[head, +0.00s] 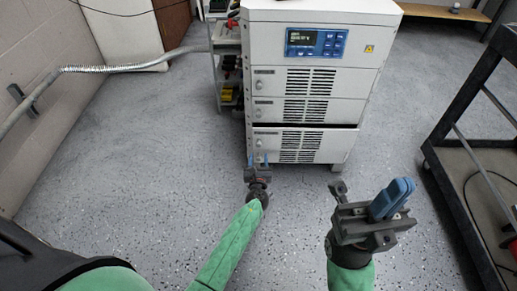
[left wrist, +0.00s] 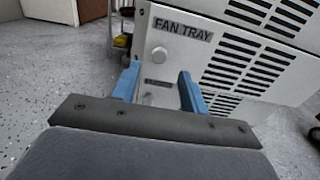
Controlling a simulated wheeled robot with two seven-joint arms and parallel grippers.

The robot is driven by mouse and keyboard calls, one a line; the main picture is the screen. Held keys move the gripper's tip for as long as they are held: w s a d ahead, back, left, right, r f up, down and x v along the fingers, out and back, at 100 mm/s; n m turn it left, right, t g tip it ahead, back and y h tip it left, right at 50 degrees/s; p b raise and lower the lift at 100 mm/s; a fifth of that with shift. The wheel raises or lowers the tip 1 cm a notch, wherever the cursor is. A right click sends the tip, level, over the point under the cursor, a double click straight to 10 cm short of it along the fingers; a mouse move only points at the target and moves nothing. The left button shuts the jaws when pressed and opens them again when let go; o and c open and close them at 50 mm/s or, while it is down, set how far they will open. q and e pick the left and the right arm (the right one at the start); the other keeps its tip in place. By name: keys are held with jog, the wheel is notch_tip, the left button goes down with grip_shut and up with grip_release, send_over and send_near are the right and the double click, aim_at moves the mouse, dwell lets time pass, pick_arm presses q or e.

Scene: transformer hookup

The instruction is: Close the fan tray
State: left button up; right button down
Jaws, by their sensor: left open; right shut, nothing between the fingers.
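The white cabinet (head: 318,62) stands in the middle of the head view with a stack of louvred drawer fronts. The lowest drawer front (head: 282,155) has a dark gap along its top edge and looks slightly pulled out. Its label is too small to read there. In the left wrist view, a panel marked FAN TRAY (left wrist: 183,30) shows with a round knob (left wrist: 158,53). My left gripper (head: 258,160) is open and empty, low in front of the drawer's left end; its blue fingers (left wrist: 160,88) point at the cabinet. Contact is unclear. My right gripper (head: 396,192) is shut and empty, right of the cabinet.
A dark metal cart (head: 440,165) stands at the right, with a cable on it. A small shelf trolley (head: 228,75) is behind the cabinet's left side. A conduit (head: 120,67) runs along the left wall. The speckled floor before the cabinet is clear.

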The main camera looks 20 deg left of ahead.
aim_at(259, 145)
pick_arm(q)
jog(key=shift+b+x, duration=0.45)
jog(key=shift+x, duration=2.6)
grip_shut()
